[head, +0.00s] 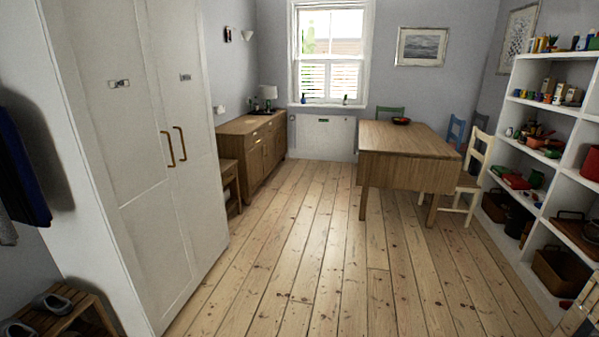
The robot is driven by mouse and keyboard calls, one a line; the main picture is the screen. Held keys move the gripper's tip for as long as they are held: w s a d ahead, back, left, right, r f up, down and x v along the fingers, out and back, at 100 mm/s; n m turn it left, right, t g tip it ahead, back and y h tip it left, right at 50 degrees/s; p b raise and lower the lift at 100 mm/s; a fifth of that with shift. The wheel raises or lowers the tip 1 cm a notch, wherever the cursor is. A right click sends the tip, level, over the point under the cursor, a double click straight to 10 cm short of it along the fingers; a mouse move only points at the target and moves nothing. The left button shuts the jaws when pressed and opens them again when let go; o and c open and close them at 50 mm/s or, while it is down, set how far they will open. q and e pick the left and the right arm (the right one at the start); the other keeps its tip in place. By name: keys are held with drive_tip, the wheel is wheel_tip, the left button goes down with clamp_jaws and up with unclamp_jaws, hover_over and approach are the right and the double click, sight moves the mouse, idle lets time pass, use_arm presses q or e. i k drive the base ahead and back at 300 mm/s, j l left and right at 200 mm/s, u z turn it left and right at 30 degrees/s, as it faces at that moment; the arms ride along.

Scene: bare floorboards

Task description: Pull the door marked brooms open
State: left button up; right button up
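A tall white cupboard with two doors stands at the left in the head view. Its left door (125,150) and right door (187,100) are both shut. The left door carries a small label (119,83) and the right door another label (185,77); both are too small to read, so I cannot tell which says brooms. A brass bar handle (168,149) is on the left door, close to the middle seam. A second brass handle (182,144) is on the right door beside the seam. Neither of my grippers is in view.
The floorboards (290,260) in front of the cupboard are clear. A wooden sideboard (255,145) stands beyond it. A table (400,140) with chairs and white shelves (545,110) stand at the right. A shoe rack (75,310) is at the lower left.

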sight(176, 29)
drive_tip(key=i, duration=0.9)
drive_tip(key=i+l+u, duration=0.1)
drive_tip(key=i, duration=0.85)
drive_tip(key=i+l, duration=0.1)
drive_tip(key=i, duration=0.8)
drive_tip(key=j+u, duration=0.05)
